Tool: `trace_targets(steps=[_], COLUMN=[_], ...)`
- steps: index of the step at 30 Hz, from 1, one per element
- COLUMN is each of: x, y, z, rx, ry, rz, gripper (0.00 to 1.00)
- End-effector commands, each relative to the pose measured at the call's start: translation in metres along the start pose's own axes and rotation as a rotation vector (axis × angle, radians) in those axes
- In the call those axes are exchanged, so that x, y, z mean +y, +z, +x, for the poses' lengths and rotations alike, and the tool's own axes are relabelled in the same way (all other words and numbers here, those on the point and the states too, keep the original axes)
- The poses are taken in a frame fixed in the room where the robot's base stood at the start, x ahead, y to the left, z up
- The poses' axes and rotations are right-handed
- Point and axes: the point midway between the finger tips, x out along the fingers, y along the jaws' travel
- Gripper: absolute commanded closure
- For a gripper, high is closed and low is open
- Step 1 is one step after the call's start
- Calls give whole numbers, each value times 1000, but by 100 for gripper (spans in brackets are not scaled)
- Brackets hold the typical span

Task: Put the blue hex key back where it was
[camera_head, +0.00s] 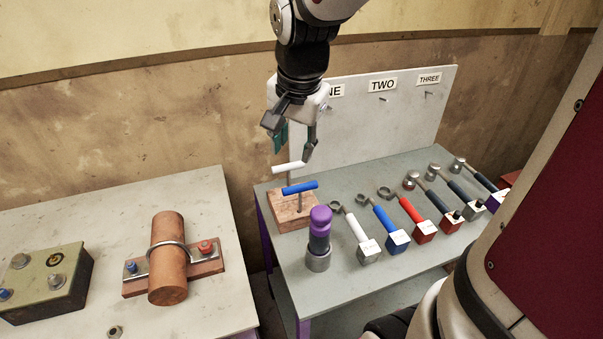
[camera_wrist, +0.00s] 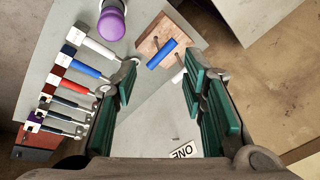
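The blue hex key (camera_head: 300,187) has a T-shaped handle. A hex key with a white handle (camera_head: 288,168) stands higher, behind the blue one in the head view. My gripper (camera_head: 290,149) is open above the block, close to the white handle. In the wrist view the blue handle (camera_wrist: 162,53) lies beyond my spread fingers (camera_wrist: 160,80), apart from them. The white handle (camera_wrist: 179,76) shows beside the right finger, partly hidden; I cannot tell whether they touch.
A purple-topped tool (camera_head: 320,232) stands right beside the block. A white board (camera_head: 385,125) with numbered hooks rises behind. A left table (camera_head: 215,285) holds a clamped pipe (camera_head: 168,260) and a green box (camera_head: 45,282).

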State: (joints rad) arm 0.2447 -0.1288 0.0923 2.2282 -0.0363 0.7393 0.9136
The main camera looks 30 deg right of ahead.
Motion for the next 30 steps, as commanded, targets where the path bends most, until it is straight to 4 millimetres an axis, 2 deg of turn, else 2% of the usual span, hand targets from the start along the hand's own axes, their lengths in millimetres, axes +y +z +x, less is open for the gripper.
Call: trace_targets(steps=[1,6,12,19,30], x=[6,31,65,88,91], y=[13,52,92,115,118], z=[-17,-57,-85,-94,-95], rx=[14,45,83,110,113], ry=[-20,-66,-119,-152,-155], rz=[-95,-423,-775,-995,-1026], gripper=[62,62,62,62,62])
